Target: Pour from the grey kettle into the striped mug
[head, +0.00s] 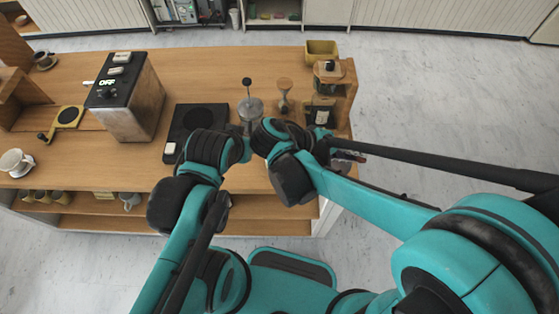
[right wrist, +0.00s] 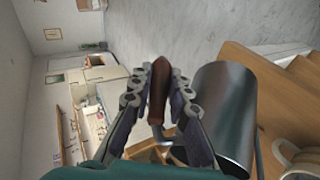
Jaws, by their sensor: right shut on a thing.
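The grey kettle (right wrist: 222,112) shows in the right wrist view as a shiny metal cylinder with a brown handle (right wrist: 157,98). My right gripper (right wrist: 162,80) is shut on that handle, with a finger on each side. A pale mug (right wrist: 298,158) with a handle is at the lower right of the right wrist view, partly cut off; I cannot make out stripes. My left arm reaches over the cart's front, its gripper hidden.
On the wooden cart (head: 275,65) stand a metal press (head: 250,108), an hourglass-shaped wooden item (head: 284,95), a black pad (head: 190,120) and a boxy machine (head: 130,100). A yellow bin (head: 321,50) is at the far right corner. A cup (head: 14,160) on a saucer sits at left.

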